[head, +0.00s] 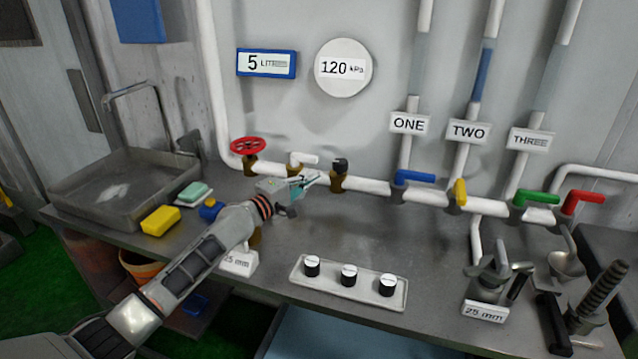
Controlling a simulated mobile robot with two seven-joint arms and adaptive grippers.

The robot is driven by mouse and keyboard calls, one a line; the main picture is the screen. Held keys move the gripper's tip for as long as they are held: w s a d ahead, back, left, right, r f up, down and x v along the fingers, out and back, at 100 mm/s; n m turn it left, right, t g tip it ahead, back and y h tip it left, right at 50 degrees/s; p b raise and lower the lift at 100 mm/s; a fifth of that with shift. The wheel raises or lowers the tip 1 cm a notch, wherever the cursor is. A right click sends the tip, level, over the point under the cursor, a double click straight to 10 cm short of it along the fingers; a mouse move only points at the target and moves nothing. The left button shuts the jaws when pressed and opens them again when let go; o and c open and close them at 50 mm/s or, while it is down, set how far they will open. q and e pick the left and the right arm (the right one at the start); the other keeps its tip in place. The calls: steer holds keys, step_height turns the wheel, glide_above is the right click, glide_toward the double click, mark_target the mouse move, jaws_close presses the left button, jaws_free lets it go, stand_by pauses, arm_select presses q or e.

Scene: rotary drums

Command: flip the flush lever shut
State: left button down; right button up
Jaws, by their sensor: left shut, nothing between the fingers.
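No lever carries a readable flush label. A white-handled lever (303,158) sits on the pipe between the red handwheel and a black-capped valve (340,165), its handle pointing right along the pipe. A red lever (584,199) at the pipe's right end also lies along the pipe, pointing right. My left gripper (314,179) is shut and empty, just below and in front of the white lever, near the black-capped valve. I cannot tell whether it touches the pipe. My right gripper is not in view.
Blue (414,176), yellow (460,193) and green (536,197) levers stand along the pipe. A red handwheel (247,146) is left of the white lever. A tray (327,287) with three black-and-white knobs and clamp-like tools (492,275) occupy the bench front.

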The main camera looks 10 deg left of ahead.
arm_select(q)
steer(key=s+d, duration=0.4)
steer(key=s, duration=0.1)
steer(key=shift+d, duration=0.3)
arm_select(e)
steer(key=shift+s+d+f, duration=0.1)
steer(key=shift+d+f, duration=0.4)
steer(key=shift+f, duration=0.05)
arm_select(q)
steer(key=shift+s+f, duration=0.1)
